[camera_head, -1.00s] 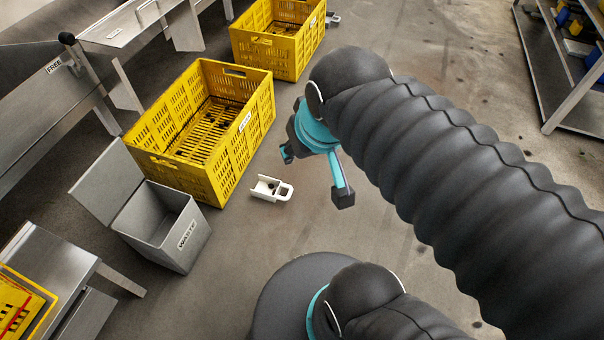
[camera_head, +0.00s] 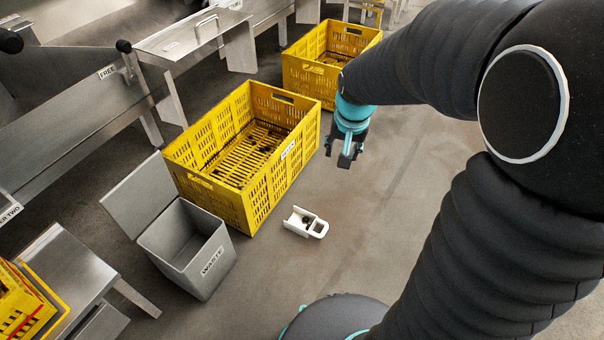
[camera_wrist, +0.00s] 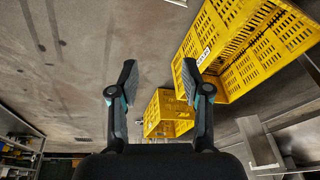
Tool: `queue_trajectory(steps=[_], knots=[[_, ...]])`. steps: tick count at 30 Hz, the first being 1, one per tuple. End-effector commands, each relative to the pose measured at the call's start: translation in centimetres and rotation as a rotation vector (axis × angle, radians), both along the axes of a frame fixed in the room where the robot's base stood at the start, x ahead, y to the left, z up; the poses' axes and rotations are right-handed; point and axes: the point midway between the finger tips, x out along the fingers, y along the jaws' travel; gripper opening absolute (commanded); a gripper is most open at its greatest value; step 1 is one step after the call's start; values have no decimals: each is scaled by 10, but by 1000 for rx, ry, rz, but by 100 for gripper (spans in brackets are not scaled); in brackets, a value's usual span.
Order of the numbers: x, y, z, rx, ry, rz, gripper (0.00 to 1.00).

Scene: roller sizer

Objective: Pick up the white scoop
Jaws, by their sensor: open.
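The white scoop (camera_head: 305,222) lies on the concrete floor in the head view, in front of the near yellow crate. A small dark bit shows in its bowl, and its loop handle points to the right. My gripper (camera_head: 344,160) hangs above the floor, up and to the right of the scoop and apart from it. In the wrist view my gripper (camera_wrist: 157,85) has its two fingers spread with nothing between them. The scoop is not clearly seen in the wrist view; only a white edge (camera_wrist: 178,2) shows at its top.
The near yellow crate (camera_head: 240,200) stands left of my gripper, with another yellow crate (camera_head: 312,77) behind it. A grey waste bin (camera_head: 212,262) with its lid up stands left of the scoop. Steel benches line the left. The floor right of the scoop is clear.

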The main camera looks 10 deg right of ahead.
Motion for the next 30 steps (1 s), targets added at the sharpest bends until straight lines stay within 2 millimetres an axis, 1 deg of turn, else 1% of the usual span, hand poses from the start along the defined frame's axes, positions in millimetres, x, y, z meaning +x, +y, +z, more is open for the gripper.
queue_trajectory(steps=[1, 5, 6, 8, 9, 11, 12, 14, 15, 17, 18, 20, 21, 24, 27, 30], knots=[[12, -1, -23, 4, 22, -17, 48], [40, -2, -70, 16, 61, -65, 48], [47, -2, -86, 19, 72, -81, 48], [58, -3, -110, 24, 91, -104, 48], [65, -3, -128, 26, 103, -120, 48], [73, -4, -154, 30, 122, -141, 48], [79, -4, -171, 33, 132, -157, 48], [86, -5, -199, 36, 151, -180, 48], [90, -5, -218, 38, 161, -195, 48], [95, -5, -247, 40, 180, -219, 48], [97, -6, -266, 41, 191, -233, 48], [100, -6, -294, 44, 208, -256, 48], [101, -6, -312, 45, 218, -269, 48], [101, -7, -350, 47, 238, -299, 48], [100, -7, -378, 48, 254, -321, 48], [100, -8, -395, 49, 261, -336, 48]])
